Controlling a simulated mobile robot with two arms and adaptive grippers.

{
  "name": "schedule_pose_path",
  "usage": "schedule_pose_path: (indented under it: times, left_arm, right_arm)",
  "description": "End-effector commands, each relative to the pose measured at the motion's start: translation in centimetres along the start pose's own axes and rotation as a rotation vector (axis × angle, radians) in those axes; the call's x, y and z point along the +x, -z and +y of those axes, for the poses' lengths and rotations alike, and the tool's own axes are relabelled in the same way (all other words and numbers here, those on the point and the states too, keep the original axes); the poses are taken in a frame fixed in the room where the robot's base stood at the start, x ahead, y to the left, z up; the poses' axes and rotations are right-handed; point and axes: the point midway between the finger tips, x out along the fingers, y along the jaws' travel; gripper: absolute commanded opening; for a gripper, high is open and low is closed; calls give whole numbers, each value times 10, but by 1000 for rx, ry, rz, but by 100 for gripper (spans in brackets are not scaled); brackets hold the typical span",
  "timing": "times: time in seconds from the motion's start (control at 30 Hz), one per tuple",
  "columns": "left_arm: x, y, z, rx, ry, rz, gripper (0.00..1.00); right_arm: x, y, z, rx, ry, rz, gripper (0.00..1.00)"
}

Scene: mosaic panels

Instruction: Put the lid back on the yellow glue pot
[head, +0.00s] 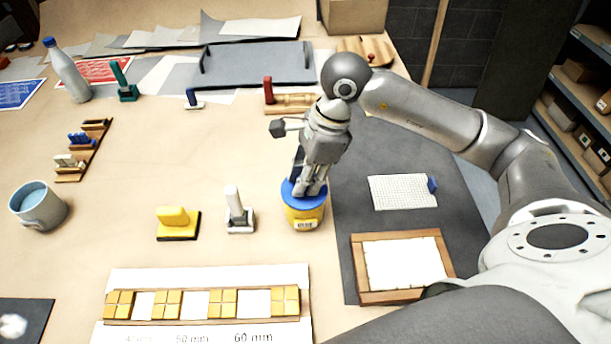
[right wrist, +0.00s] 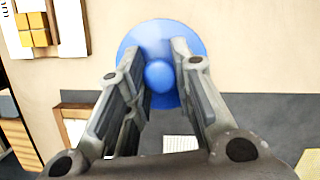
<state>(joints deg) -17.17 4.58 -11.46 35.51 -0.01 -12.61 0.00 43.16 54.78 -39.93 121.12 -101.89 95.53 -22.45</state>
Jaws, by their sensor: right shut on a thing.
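The yellow glue pot (head: 304,212) stands upright on the table in the middle of the head view, with a label on its front. The round blue lid (head: 289,189) is level over the pot's mouth. It looks in contact with the rim, but I cannot tell whether it is fully seated. My right gripper (head: 309,188) points down from above, shut on the lid's knob. In the right wrist view the lid (right wrist: 147,32) shows as a blue disc, its round knob between the fingers of the gripper (right wrist: 162,62). The pot is hidden there. My left gripper is not in view.
A white-handled tool (head: 236,210) and a yellow block tool (head: 176,222) stand left of the pot. A tile strip (head: 195,304) lies in front. A wooden frame (head: 404,264) and white mesh sheet (head: 400,191) lie right on a dark mat. A bucket (head: 38,206) stands far left.

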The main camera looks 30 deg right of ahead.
Motion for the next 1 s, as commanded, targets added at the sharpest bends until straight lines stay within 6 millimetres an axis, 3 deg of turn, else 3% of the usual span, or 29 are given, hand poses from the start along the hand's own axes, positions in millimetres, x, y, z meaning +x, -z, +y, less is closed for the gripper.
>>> schedule_pose_path:
  times: [0.97, 1.0]
  left_arm:
    - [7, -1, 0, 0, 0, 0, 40]
    - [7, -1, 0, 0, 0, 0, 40]
  right_arm:
    - [1, 0, 0, 0, 0, 0, 7]
    - [1, 0, 0, 0, 0, 0, 27]
